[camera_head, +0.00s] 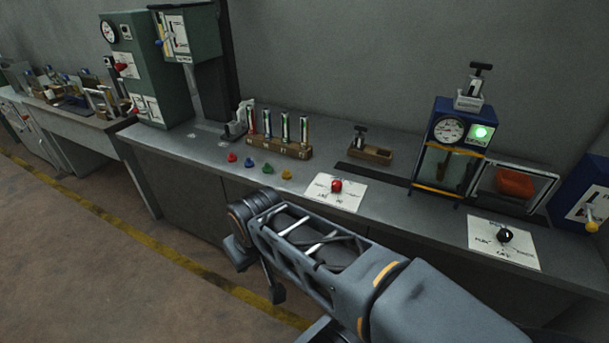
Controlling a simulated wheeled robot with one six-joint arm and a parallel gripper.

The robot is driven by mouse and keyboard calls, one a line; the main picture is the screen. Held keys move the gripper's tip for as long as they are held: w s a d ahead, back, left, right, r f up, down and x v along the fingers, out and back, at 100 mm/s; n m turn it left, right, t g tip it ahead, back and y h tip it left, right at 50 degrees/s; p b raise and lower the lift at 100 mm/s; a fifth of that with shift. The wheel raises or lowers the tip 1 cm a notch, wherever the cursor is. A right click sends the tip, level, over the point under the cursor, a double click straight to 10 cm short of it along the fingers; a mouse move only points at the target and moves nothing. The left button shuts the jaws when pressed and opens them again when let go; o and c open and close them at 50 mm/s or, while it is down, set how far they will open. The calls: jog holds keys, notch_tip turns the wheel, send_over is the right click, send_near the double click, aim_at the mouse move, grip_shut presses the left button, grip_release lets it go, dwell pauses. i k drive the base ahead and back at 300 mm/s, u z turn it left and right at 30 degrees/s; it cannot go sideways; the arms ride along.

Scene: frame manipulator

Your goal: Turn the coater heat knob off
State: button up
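A red knob (337,185) sits on a white label plate (325,202) near the front edge of the bench. A black knob (505,235) sits on a second white plate (482,249) farther right, below a blue-topped unit (450,150) with a round gauge and a lit green lamp. The lettering is too small to tell surely which knob is the coater heat knob, or its setting. My gripper (257,272) hangs over the floor in front of the bench, left of both plates and touching neither. Its two dark fingers look apart, with nothing seen between them.
The grey bench (205,152) holds colored caps, a wooden rack (278,146) with several tubes, and a small wooden tray (370,153). A framed stand (540,187) with an orange block is at right. Green cabinets (150,75) stand at left. The floor is clear.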

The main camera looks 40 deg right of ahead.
aim_at(336, 185)
jog(key=z, duration=0.2)
jog(key=i, duration=0.75)
jog(key=z, duration=0.75)
jog(key=i, duration=0.35)
jog(key=z, duration=0.35)
